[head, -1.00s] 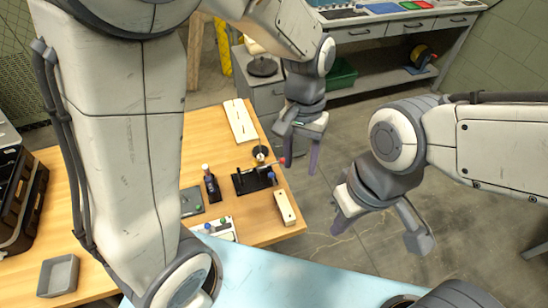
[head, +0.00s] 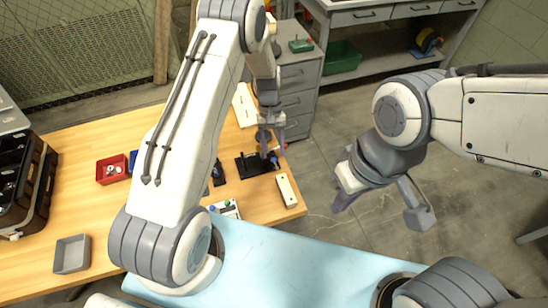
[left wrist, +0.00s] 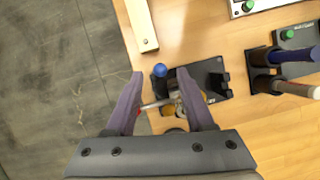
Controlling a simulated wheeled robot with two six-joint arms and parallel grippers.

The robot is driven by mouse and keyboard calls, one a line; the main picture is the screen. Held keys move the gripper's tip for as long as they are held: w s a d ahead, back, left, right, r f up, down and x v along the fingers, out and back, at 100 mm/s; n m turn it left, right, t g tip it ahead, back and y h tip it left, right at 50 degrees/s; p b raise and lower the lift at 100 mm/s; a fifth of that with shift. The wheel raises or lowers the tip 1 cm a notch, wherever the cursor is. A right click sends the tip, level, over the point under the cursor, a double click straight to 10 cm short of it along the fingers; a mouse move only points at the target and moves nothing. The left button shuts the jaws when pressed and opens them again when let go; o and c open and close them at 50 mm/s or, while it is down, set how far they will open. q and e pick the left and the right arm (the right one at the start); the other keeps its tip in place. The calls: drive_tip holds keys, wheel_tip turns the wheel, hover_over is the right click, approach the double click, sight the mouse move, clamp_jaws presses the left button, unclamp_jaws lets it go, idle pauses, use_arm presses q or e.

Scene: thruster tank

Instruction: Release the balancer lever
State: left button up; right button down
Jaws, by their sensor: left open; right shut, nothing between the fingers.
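The balancer's black base (head: 250,168) sits near the right end of the wooden table; it also shows in the left wrist view (left wrist: 217,83). Its lever is a thin metal rod (left wrist: 155,104) with a red end partly hidden behind my left gripper's finger. A blue knob (left wrist: 160,70) and a brass-coloured part stand beside the rod. My left gripper (head: 271,146) is open and points down over the balancer, the rod crossing between its fingers in the picture. I cannot tell whether they touch. My right gripper (head: 340,204) is shut and empty, off to the right over the floor.
A cream block (head: 287,191) and a panel with coloured buttons (head: 226,209) lie near the balancer. A red bin (head: 111,169), a grey tray (head: 71,254) and a black case (head: 22,180) are further left. A drawer cabinet (head: 296,100) stands behind.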

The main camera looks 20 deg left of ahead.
sight(274, 161)
use_arm(q)
drive_tip(key=shift+p+x, duration=0.4)
drive_tip(key=shift+x, duration=1.8)
clamp_jaws()
drive_tip(key=shift+w+d+g+y+b, duration=0.25)
drive_tip(key=shift+d+g+y+b, duration=0.1)
drive_tip(key=shift+g+y+b, duration=0.25)
drive_tip(key=shift+w+d+y+b, duration=0.1)
drive_tip(key=shift+d+y+b, duration=0.15)
drive_tip(key=shift+b, duration=0.25)
drive_tip(key=shift+a+r, duration=0.1)
drive_tip(key=shift+r, duration=0.05)
unclamp_jaws()
